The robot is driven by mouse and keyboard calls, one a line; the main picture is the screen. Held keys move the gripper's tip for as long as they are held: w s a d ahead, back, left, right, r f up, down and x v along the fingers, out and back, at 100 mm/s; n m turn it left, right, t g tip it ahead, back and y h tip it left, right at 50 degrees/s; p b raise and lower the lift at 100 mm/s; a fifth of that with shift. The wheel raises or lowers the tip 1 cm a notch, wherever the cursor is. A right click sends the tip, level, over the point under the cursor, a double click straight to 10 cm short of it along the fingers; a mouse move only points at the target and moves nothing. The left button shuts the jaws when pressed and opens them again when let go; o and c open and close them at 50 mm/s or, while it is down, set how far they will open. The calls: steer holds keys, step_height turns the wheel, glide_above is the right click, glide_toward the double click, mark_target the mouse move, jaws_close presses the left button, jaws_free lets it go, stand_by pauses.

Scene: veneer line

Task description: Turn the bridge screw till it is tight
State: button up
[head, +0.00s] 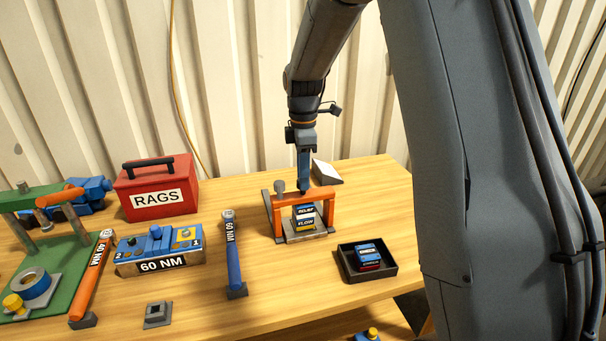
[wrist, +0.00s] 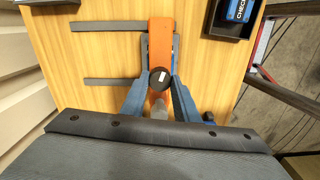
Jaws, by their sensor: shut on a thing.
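The orange bridge (head: 319,193) spans a grey base on the table, with stacked labelled blocks (head: 305,217) reading RELIEF and FLOW beneath it. My gripper (head: 303,184) points straight down over the middle of the bridge. In the wrist view, its blue fingers (wrist: 160,81) are on both sides of a dark round screw head (wrist: 160,76) with a white mark, shut on it above the orange bar (wrist: 161,32). In the head view the fingers hide the screw. How far down the screw sits cannot be told.
A black tray (head: 343,262) with a blue block stands right of the bridge.

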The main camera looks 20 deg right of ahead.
steer(key=m, duration=0.7)
steer(key=shift+p, duration=0.35)
steer(key=m, duration=0.7)
steer(key=shift+m, duration=0.3)
steer(key=o, duration=1.1)
steer(key=shift+c, duration=0.2)
steer(key=shift+r+b, duration=1.1)
steer(key=shift+r, duration=2.85)
steer(key=s+f+b, duration=0.1)
steer(key=s+f, duration=0.3)
steer(key=s, duration=0.3)
steer(key=s+f+m+t, duration=0.1)
steer(key=s+f, duration=0.4)
steer(key=s, duration=0.3)
steer(key=s+f+m+b, duration=0.1)
steer(key=s+f, duration=0.4)
steer(key=s, duration=0.3)
steer(key=shift+s+a+f+b, duration=0.2)
steer(key=shift+a+b, duration=0.15)
